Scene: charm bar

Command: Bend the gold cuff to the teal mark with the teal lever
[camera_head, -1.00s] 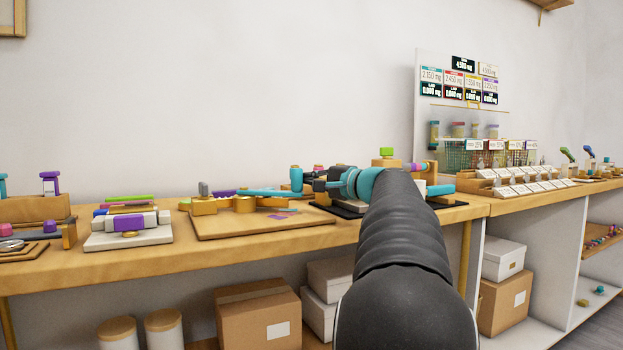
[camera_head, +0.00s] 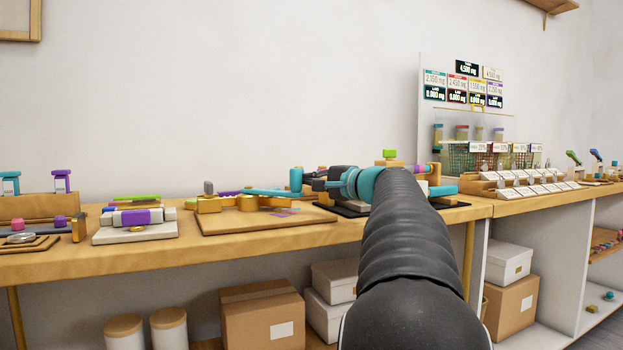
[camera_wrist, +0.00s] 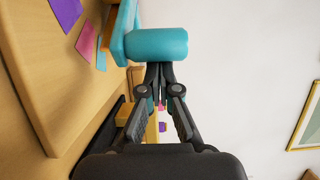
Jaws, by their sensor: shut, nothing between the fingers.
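The teal lever (camera_head: 275,192) lies over a wooden board, with an upright teal handle (camera_head: 296,179) at its right end. The handle is large in the wrist view (camera_wrist: 156,46). My gripper (camera_wrist: 160,72) is shut and empty, its fingertips right at the handle's side; I cannot tell whether they touch. In the head view my gripper (camera_head: 317,182) is just right of the handle. Gold parts (camera_head: 245,204) sit at the lever's left; the cuff cannot be told apart clearly. The teal mark (camera_wrist: 101,60) shows beside pink and purple marks (camera_wrist: 66,12) on the board.
The wooden board (camera_head: 225,222) lies on a long wooden counter (camera_head: 130,255). A white block stand with a purple band (camera_head: 135,217) is to the left. A black-based fixture with a green-topped block (camera_head: 390,155) is behind my arm. Open wall space is above.

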